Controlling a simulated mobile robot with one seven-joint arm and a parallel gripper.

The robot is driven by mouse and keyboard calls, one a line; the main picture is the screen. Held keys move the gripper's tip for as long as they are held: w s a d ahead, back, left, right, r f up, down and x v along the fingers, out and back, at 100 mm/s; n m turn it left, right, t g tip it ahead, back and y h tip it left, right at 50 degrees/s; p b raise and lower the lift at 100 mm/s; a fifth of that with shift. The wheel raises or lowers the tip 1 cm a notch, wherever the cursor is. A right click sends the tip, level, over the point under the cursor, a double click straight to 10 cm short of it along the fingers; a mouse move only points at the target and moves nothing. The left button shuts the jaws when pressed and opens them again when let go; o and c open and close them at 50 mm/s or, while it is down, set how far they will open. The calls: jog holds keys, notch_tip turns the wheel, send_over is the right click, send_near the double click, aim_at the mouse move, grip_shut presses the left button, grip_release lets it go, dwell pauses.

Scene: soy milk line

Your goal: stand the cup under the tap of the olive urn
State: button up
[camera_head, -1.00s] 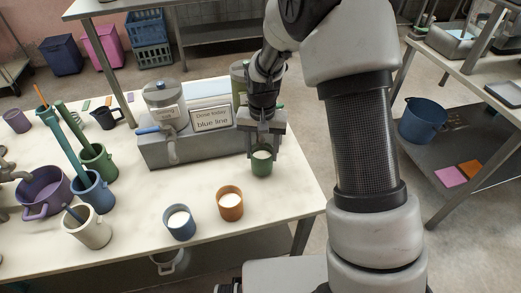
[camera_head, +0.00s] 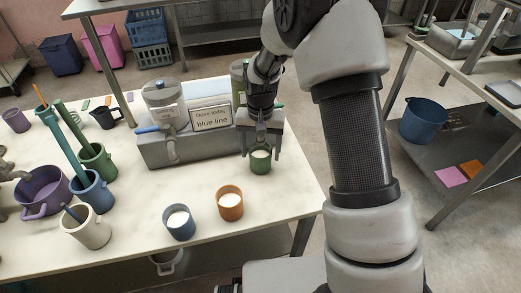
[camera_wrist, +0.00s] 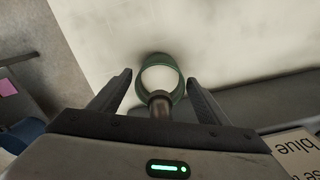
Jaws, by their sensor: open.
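A green cup (camera_head: 261,162) with white liquid in it stands upright on the table in front of the grey stand. The olive urn (camera_head: 237,76) is on the right of that stand, mostly hidden behind my arm. My gripper (camera_head: 262,147) is low over the cup. In the wrist view my gripper (camera_wrist: 160,76) is open, one finger on each side of the green cup (camera_wrist: 152,61), with gaps showing. A dark round spout (camera_wrist: 160,105), apparently the urn's tap, covers the cup's near rim. Its exact height above the cup is unclear.
A blue cup (camera_head: 179,222) and an orange cup (camera_head: 230,203), both holding white liquid, stand nearer the front edge. Several mugs fill the left.

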notch_tip(320, 180, up, 12)
jog(key=shift+r+p, duration=0.1)
jog(key=shift+p, duration=0.85)
jog(key=shift+s+d+r, duration=0.1)
jog(key=shift+r, duration=0.3)
jog(key=s+d+r+n+t, duration=0.15)
jog(key=s+d+r, duration=0.25)
jog(key=s+r, duration=0.4)
jog(key=s+d+r+t, duration=0.3)
jog(key=s+d+r, duration=0.1)
jog(key=s+r, duration=0.4)
jog(key=s+d+t, duration=0.1)
jog(key=s+d, duration=0.1)
jog(key=s, duration=0.5)
jog(key=shift+s+r+n, duration=0.35)
jog(key=shift+s, duration=0.05)
